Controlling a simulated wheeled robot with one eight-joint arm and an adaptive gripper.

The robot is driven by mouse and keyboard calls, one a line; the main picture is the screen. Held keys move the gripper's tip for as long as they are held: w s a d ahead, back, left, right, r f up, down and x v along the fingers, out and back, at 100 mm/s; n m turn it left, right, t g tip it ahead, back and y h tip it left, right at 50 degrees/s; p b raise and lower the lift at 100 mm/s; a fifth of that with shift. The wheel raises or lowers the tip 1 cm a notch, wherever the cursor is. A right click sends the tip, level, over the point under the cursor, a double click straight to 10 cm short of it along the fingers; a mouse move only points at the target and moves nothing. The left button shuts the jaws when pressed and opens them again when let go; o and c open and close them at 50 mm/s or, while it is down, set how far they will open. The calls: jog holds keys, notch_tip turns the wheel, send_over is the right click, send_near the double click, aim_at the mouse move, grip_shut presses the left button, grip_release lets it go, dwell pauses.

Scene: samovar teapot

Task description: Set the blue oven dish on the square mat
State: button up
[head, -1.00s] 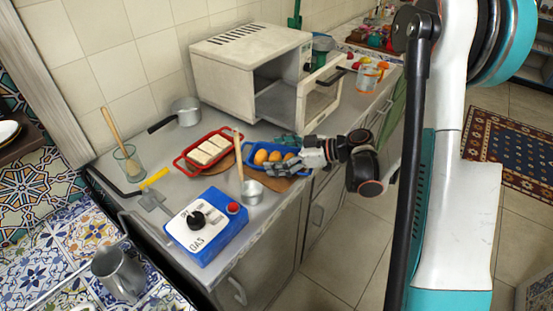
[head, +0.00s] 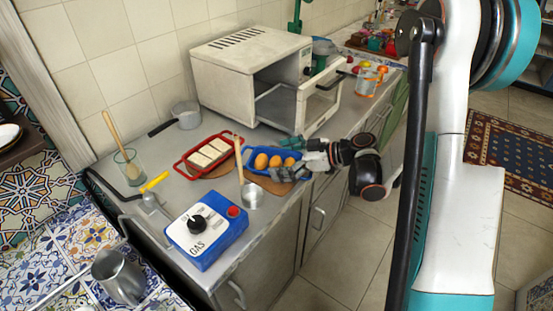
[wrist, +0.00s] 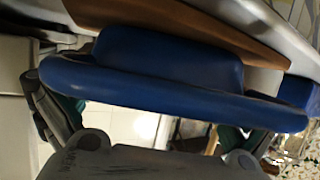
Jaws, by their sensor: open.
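The blue oven dish (head: 262,153) stands on the counter right of the red dish and holds several round orange-brown pieces (head: 275,161). Its near part overlaps a brown mat (head: 268,186), whose outline is mostly hidden. My gripper (head: 290,158) is open at the dish's right end, its fingers on either side of that end. In the wrist view, the dish's blue handle bar (wrist: 170,92) crosses in front of my open gripper (wrist: 150,125). I cannot tell whether the fingers touch it. I cannot make out which mat is square.
A red dish (head: 187,155) with pale blocks sits on another brown mat (head: 200,171) to the left. A small pot with a wooden handle (head: 252,196) stands close in front of the blue dish. A blue gas box (head: 207,238) is nearer. An open oven (head: 247,62) stands behind.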

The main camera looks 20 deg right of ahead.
jog(key=p+v, duration=0.3)
jog(key=v, duration=0.8)
jog(key=shift+c, duration=0.6)
